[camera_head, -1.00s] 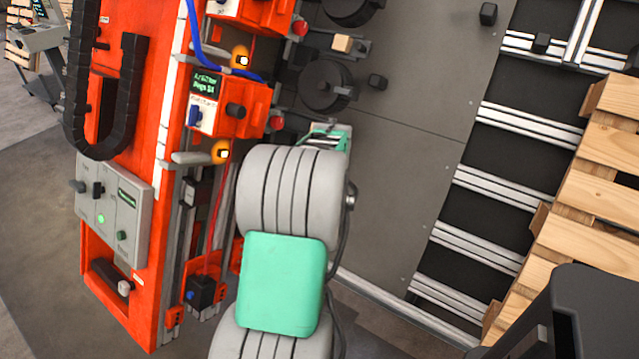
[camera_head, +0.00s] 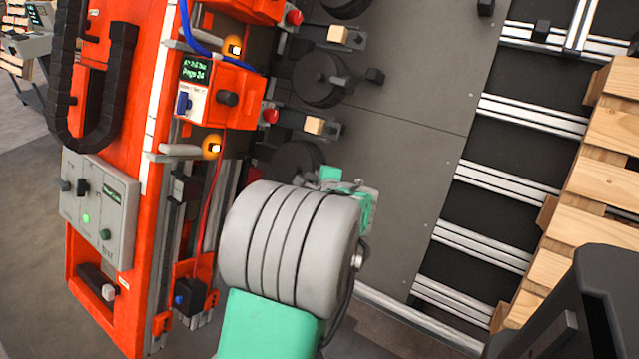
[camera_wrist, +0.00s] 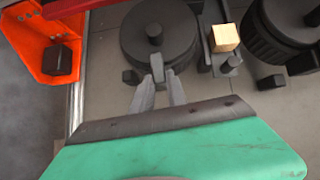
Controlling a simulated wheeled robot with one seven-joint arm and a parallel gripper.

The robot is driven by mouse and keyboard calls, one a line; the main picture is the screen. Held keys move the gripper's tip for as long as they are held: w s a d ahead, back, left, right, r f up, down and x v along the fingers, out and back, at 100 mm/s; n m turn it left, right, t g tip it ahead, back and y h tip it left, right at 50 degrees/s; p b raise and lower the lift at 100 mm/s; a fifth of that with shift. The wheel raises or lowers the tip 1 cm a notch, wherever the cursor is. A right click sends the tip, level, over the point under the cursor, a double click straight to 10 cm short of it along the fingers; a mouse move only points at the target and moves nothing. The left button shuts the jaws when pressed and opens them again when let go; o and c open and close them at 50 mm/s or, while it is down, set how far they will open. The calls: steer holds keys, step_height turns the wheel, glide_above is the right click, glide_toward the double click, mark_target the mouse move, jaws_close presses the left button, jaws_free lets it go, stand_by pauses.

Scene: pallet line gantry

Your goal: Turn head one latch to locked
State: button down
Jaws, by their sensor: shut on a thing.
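In the wrist view a round dark disc (camera_wrist: 135,40) with a central knob lies ahead of my gripper (camera_wrist: 159,78). A short grey lever (camera_wrist: 157,66) reaches from the disc toward me, and my two fingers are shut on it. I take the lever to be the latch; no label on it can be read. In the head view the lowest dark disc (camera_head: 288,158) is partly covered by my arm. The lever and my fingertips are hidden there, and only part of my green hand shows.
A tan block (camera_wrist: 224,38) and small dark posts sit right beside the disc. Another disc (camera_head: 316,80) is farther up the grey plate. An orange machine frame (camera_head: 120,190) with a control box (camera_head: 98,208) stands left. A wooden pallet (camera_head: 575,200) lies right.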

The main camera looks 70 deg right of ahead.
steer(key=shift+f+m+h, duration=0.15)
steer(key=shift+m+h, duration=0.25)
steer(key=shift+b, duration=0.3)
steer(key=c, duration=1.3)
jaws_free()
steer(key=p+v, duration=0.1)
steer(key=v, duration=0.7)
steer(key=shift+f+p, duration=0.15)
steer(key=shift+p, duration=0.2)
